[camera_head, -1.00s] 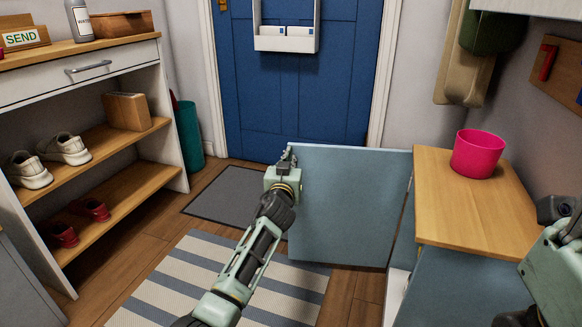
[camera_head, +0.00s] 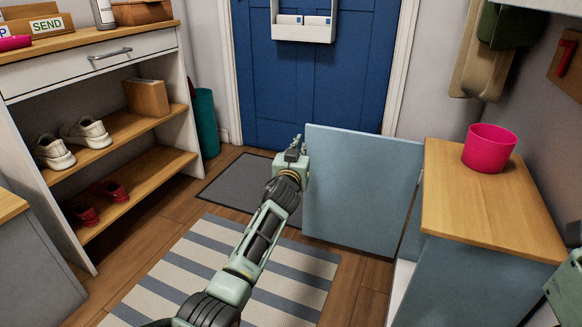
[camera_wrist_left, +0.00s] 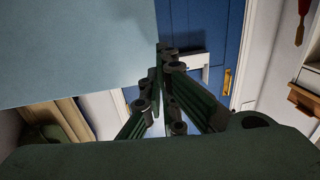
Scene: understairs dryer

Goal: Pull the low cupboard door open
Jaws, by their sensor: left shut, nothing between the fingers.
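The low cupboard door (camera_head: 362,190) is a pale blue panel. It stands swung wide out from the low cupboard (camera_head: 470,280), which has a wooden top. My left gripper (camera_head: 297,147) is at the door's free upper left edge, its fingers shut with nothing between them. In the left wrist view the door (camera_wrist_left: 75,50) fills the upper left, and the shut fingers (camera_wrist_left: 165,55) lie right by its edge; I cannot tell whether they touch it. The door's handle is not visible. The cupboard's inside is mostly hidden, with a pale strip showing near the hinge side. My right gripper is out of view.
A pink pot (camera_head: 488,148) stands on the cupboard top. A shoe shelf (camera_head: 150,180) stands at the left. A blue door (camera_head: 305,85) is behind, with a grey mat (camera_head: 240,187) before it. A striped rug (camera_head: 220,275) covers the floor in front.

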